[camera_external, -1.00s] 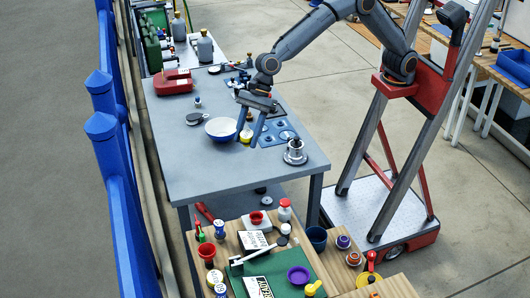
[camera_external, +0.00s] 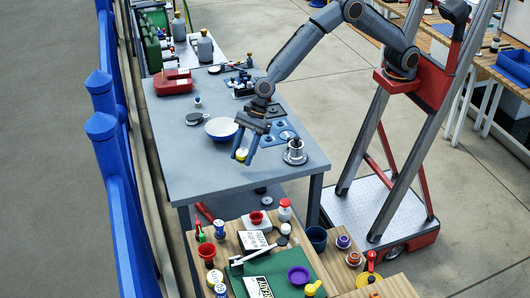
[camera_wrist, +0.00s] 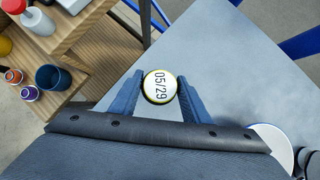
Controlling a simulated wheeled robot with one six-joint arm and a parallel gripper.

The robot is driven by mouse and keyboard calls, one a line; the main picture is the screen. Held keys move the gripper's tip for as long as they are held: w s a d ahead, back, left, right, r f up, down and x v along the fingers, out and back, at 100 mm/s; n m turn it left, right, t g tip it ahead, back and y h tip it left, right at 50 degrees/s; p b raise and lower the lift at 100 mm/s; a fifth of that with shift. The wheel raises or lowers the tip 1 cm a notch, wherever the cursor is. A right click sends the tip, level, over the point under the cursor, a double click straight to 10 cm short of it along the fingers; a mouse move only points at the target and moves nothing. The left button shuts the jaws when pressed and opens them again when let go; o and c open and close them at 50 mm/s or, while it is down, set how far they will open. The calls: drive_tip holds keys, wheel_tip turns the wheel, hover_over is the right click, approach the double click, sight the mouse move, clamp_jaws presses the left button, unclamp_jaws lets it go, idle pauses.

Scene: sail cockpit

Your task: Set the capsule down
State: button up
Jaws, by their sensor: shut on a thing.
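The capsule (camera_wrist: 160,87) is a small round piece with a white top marked "05/29" and a yellow rim. It sits between the blue fingers of my gripper (camera_wrist: 159,90) in the wrist view, with a finger against each side. In the external view my gripper (camera_external: 244,155) points down over the front part of the grey table (camera_external: 190,160), and the capsule (camera_external: 241,155) shows yellow between the fingertips. I cannot tell whether its underside touches the tabletop.
A white and blue bowl (camera_external: 221,129) stands just behind my gripper. A blue tray with round recesses (camera_external: 279,134) and a silver stepped fitting (camera_external: 295,153) are to the right. The tabletop in front and to the left is clear. A lower wooden bench (camera_external: 240,215) stands beyond the front edge.

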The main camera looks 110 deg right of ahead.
sight(243, 163)
drive_tip(key=shift+f, duration=2)
drive_tip(key=shift+f, duration=0.15)
drive_tip(key=o, duration=1)
drive_tip(key=shift+o, duration=0.2)
